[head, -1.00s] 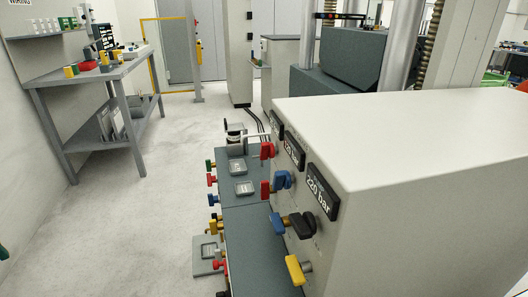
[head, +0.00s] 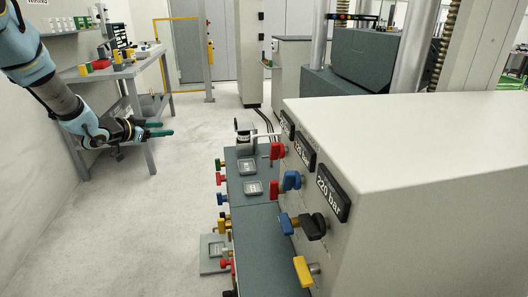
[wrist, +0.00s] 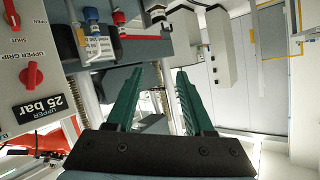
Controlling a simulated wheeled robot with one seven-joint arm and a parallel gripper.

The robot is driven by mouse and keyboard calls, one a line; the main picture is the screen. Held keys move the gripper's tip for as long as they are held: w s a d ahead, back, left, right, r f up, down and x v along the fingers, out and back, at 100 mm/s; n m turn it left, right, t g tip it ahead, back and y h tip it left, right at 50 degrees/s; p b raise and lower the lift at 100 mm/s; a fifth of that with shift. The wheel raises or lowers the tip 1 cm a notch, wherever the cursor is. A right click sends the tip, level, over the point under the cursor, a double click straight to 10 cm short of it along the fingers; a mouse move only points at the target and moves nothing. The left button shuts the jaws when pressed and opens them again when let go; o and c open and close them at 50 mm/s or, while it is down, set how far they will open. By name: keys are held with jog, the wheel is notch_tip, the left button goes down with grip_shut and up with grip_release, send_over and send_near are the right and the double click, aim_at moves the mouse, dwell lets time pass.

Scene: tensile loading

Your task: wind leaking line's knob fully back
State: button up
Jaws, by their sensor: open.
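My gripper (head: 161,129) is open and empty, out over the floor left of the console; it also shows in the wrist view (wrist: 160,72) with green fingers apart. A display reads 220 bar (head: 332,193). The wrist view shows a 25 bar display (wrist: 40,108) marked upper, beside a red knob (wrist: 32,75). I cannot tell which line leaks.
A grey low bench (head: 262,240) runs along the console, with coloured fittings on its left edge, such as a red one (head: 221,179). A work table (head: 112,72) stands at the back left. Open floor (head: 170,215) lies between the wall and the bench.

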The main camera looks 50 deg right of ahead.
jog(key=s+d+f+m+g+h, duration=0.25)
jog(key=s+d+m+g, duration=0.4)
jog(key=s+d, duration=0.35)
jog(key=m+g+y, duration=0.2)
jog(key=m+g, duration=0.3)
jog(key=g, duration=0.4)
send_near(277, 151)
jog(key=p+x, duration=0.3)
jog(key=x, duration=0.4)
jog(key=shift+w+d, duration=0.15)
jog(key=shift+d, duration=0.4)
jog(key=shift+n+t, duration=0.25)
grip_shut()
